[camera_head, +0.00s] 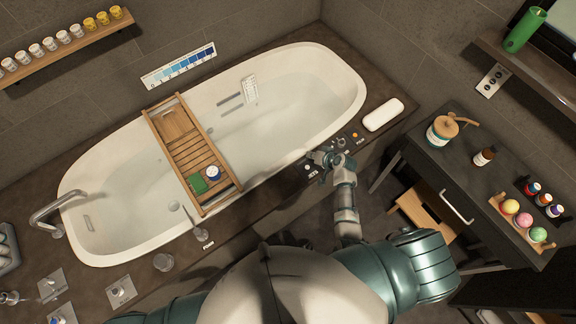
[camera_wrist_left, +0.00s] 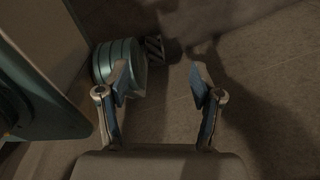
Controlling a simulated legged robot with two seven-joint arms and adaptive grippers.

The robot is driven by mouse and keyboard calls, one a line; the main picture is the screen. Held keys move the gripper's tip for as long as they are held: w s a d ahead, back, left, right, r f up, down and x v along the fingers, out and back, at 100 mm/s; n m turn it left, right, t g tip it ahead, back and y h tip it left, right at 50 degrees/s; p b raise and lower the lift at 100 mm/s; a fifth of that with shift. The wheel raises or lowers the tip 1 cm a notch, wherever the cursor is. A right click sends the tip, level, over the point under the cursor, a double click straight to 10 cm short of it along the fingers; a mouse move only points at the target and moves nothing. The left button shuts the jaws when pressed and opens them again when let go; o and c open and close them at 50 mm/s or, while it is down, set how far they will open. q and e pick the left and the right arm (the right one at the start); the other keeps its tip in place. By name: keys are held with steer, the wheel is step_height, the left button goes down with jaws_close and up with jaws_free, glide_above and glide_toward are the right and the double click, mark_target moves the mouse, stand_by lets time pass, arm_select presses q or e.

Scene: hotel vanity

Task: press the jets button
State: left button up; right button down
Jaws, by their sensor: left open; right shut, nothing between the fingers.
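A row of small round buttons with tiny labels sits on the tub's dark front deck, near its right end. An orange button (camera_head: 354,135) is at the right of the row, and a dark button (camera_head: 308,167) is at the left. The labels are too small for me to tell which one is the jets button. My right gripper (camera_head: 322,157) is shut and empty, over the row between these two, and hides part of it. I cannot tell whether it touches a button. My left gripper (camera_wrist_left: 160,82) is open and empty in the left wrist view, above bare floor.
The white bathtub (camera_head: 105,250) holds water, with a wooden caddy (camera_head: 187,150) across it. A white bath pillow (camera_head: 383,114) lies on the deck right of the buttons. A dark vanity table (camera_head: 435,160) with bottles and bath bombs stands at right, with a wooden stool (camera_head: 425,215) beside it.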

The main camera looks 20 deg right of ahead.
arm_select(q)
steer(key=shift+s+a+f, duration=0.1)
steer(key=shift+s+a, duration=0.1)
steer(key=shift+a, duration=0.05)
arm_select(e)
steer(key=shift+w+a, duration=0.1)
steer(key=shift+a, duration=0.2)
arm_select(q)
steer(key=shift+w, duration=0.1)
arm_select(e)
steer(key=b, duration=0.5)
glide_above(309, 168)
step_height(309, 168, down, 4)
steer(key=shift+a+f, duration=0.1)
steer(key=shift+f, duration=0.05)
step_height(309, 168, down, 4)
steer(key=b, duration=0.3)
steer(key=shift+w, duration=0.1)
arm_select(q)
steer(key=w+d+r+t, duration=0.1)
steer(key=w+d+r, duration=0.2)
steer(key=w+r, duration=0.9)
steer(key=shift+w+r, duration=0.15)
steer(key=shift+w, duration=1.85)
arm_select(e)
steer(key=shift+f, duration=0.25)
